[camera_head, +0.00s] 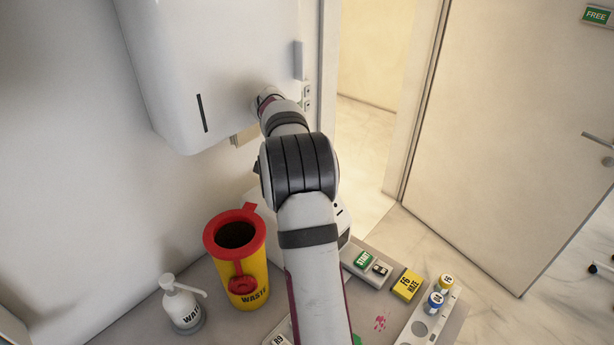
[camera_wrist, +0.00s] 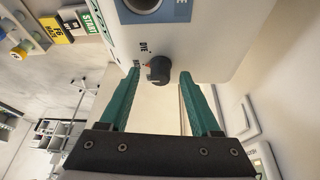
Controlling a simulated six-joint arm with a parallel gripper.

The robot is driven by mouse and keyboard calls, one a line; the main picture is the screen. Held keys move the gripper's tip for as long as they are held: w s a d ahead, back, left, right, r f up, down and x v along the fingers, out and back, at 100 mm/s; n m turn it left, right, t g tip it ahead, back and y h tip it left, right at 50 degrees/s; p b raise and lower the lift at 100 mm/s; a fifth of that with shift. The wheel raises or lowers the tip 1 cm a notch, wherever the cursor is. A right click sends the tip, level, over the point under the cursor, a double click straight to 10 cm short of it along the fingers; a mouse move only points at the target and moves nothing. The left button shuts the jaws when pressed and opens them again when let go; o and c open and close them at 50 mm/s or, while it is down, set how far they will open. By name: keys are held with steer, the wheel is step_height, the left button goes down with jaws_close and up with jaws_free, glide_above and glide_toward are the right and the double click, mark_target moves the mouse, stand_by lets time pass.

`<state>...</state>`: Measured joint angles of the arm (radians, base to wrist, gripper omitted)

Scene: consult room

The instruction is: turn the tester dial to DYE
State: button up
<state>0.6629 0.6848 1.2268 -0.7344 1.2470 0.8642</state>
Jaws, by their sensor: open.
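The tester (camera_wrist: 205,35) is a white box with a round dark opening. Its dial (camera_wrist: 159,72) is a small dark knob on the face, with a red mark on its left side. A DYE label (camera_wrist: 144,48) is printed to the upper left of the dial, with a second label below it, partly hidden by a finger. My gripper (camera_wrist: 161,75) is open, its teal fingers on either side of the dial with gaps. I cannot tell how far the tips are from the face. In the head view my arm hides the gripper, the dial and most of the tester (camera_head: 340,216).
A wall-mounted white housing (camera_head: 190,60) hangs at upper left.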

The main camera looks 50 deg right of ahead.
steer(key=shift+r, duration=0.1)
steer(key=v, duration=1.2)
steer(key=s+d+r+n+t+y, duration=0.1)
steer(key=s+n+t, duration=0.15)
steer(key=n, duration=0.45)
steer(key=s+d+r+n+t+y, duration=0.1)
steer(key=s+r+n+t, duration=0.1)
steer(key=s+n, duration=0.3)
steer(key=shift+n, duration=0.8)
steer(key=x, duration=1)
steer(key=w+x, duration=0.1)
steer(key=x, duration=0.5)
steer(key=shift+a, duration=0.25)
jaws_close()
